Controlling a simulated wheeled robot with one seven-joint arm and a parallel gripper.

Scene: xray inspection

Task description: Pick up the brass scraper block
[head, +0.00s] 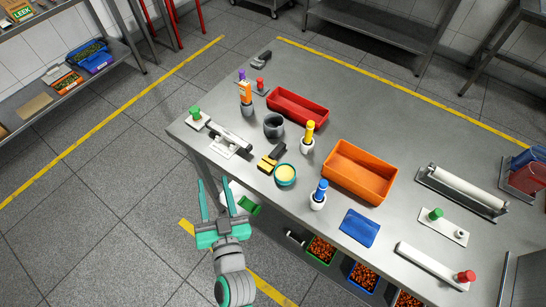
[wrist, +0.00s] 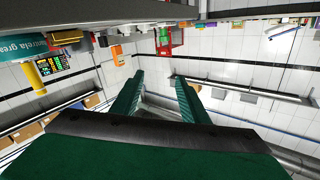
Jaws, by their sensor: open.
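What looks like the brass scraper block (head: 266,164) is a small yellow block with a dark part behind it. My gripper (head: 214,184) is open and empty, off the table's front edge, to the left of the block and nearer to me. In the wrist view the two green fingers (wrist: 159,77) are spread with nothing between them.
A grey cup (head: 273,125), a yellow-topped bottle (head: 308,135) and a blue-topped bottle (head: 319,194) stand around the block. A white-and-black fixture (head: 230,140) lies left. Red (head: 298,107) and orange (head: 360,172) trays are behind and right. Filled bins (head: 321,248) sit below the front edge.

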